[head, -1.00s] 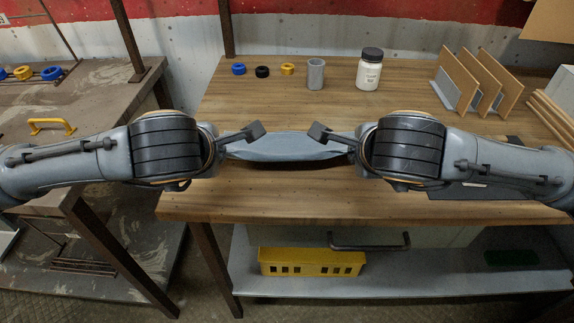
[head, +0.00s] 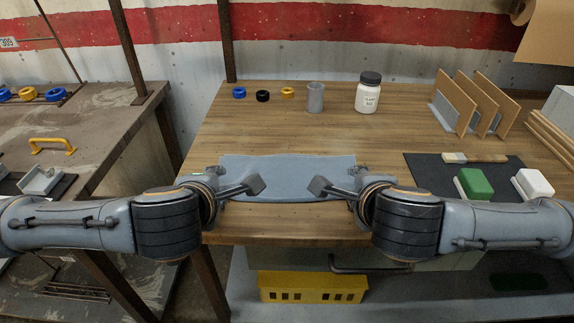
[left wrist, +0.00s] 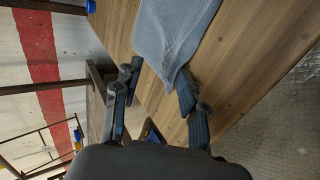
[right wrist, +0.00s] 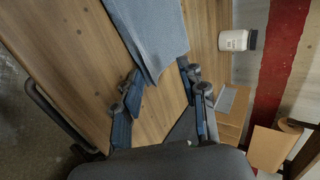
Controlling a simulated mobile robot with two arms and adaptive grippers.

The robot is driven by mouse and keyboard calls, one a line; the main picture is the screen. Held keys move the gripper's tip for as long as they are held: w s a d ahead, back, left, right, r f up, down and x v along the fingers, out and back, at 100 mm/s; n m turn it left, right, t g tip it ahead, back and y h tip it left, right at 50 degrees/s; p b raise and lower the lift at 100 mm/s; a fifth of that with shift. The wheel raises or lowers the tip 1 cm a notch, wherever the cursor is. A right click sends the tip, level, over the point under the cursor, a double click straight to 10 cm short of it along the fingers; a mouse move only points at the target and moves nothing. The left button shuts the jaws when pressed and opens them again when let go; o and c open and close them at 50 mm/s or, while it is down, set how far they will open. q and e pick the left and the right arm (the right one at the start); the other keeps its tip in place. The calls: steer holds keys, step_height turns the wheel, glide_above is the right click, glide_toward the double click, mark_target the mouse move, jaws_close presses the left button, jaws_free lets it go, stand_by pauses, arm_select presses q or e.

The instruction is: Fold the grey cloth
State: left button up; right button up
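The grey cloth (head: 288,172) lies on the wooden table near its front edge, spread as a wide strip. In the right wrist view the cloth (right wrist: 158,35) shows a lengthwise line like a layer edge. I cannot tell how many layers it has. My left gripper (head: 234,180) is at the cloth's left end with its fingers apart. In the left wrist view the cloth's corner (left wrist: 172,72) reaches toward the gap between the fingers. My right gripper (head: 340,180) is at the right end, its fingers also apart, with a cloth corner near them.
A grey cup (head: 315,98), a white jar (head: 367,96) and small rings (head: 263,96) stand at the back. A rack with brown panels (head: 455,100) is at the back right. A dark mat (head: 425,178) with a brush, a green block and a white block lies right of the cloth.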

arm_select(q)
steer(key=shift+r, duration=0.3)
arm_select(e)
steer(key=shift+r, duration=0.3)
arm_select(q)
steer(key=s+r, duration=0.4)
steer(key=r, duration=0.4)
steer(key=shift+r, duration=0.25)
arm_select(e)
steer(key=s+r, duration=0.4)
steer(key=r, duration=0.4)
steer(key=shift+r, duration=0.25)
